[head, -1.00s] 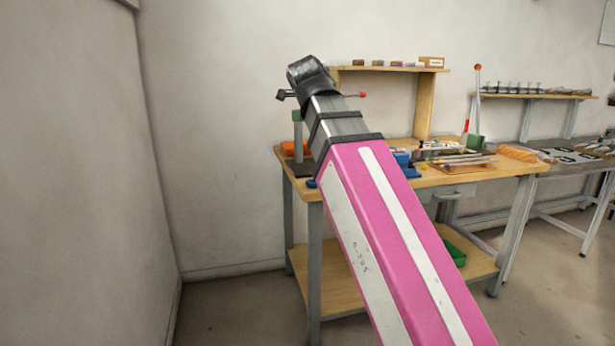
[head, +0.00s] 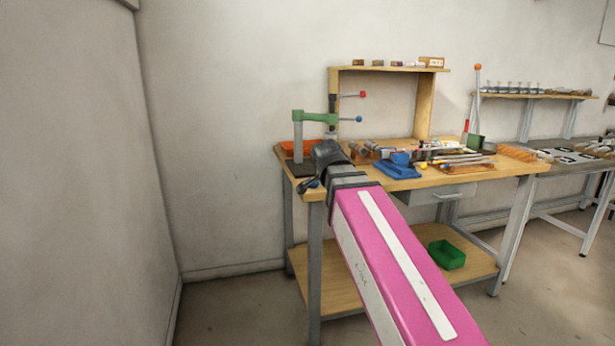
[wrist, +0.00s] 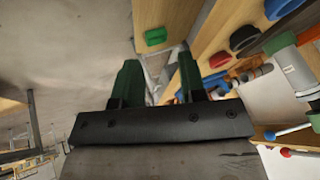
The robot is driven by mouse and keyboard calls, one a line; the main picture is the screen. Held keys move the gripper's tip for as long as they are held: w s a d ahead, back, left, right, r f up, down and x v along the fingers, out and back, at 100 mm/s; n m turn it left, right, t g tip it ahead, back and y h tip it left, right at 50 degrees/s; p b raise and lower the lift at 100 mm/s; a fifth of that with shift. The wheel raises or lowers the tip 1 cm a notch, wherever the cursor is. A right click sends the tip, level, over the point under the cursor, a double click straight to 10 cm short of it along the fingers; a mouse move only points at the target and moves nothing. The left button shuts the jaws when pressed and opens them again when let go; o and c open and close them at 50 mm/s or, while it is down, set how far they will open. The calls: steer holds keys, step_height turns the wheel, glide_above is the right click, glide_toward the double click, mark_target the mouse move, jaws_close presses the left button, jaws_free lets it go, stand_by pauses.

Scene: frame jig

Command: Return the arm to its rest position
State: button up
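My arm, pink with white stripes, reaches up from the lower right in the head view, its dark wrist (head: 325,155) in front of the workbench's left front corner. My gripper's fingers are hidden or too unclear there. In the wrist view my gripper (wrist: 158,65) shows two green fingers standing apart with a clear gap and nothing held between them. The wooden workbench (head: 480,177) stands behind the arm.
A green clamp (head: 313,117) on a grey post stands at the bench's left end. A blue fixture (head: 397,168) and tools lie on top. A green bin (head: 446,254) sits on the lower shelf. The floor to the left is clear.

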steer(key=s+d+f+n+g+y, duration=0.1)
steer(key=s+d+f+n+g, duration=0.1)
steer(key=f, duration=1)
steer(key=s+d+f+n+g+y, duration=0.1)
steer(key=s+d+f+n, duration=0.3)
steer(key=f, duration=0.8)
steer(key=s+d+f+n+g, duration=0.2)
steer(key=s+d+f+n, duration=0.2)
steer(key=f, duration=0.7)
steer(key=shift+s+f+n+g+y, duration=0.2)
steer(key=shift+f+n+g+y, duration=0.15)
steer(key=shift+n, duration=0.75)
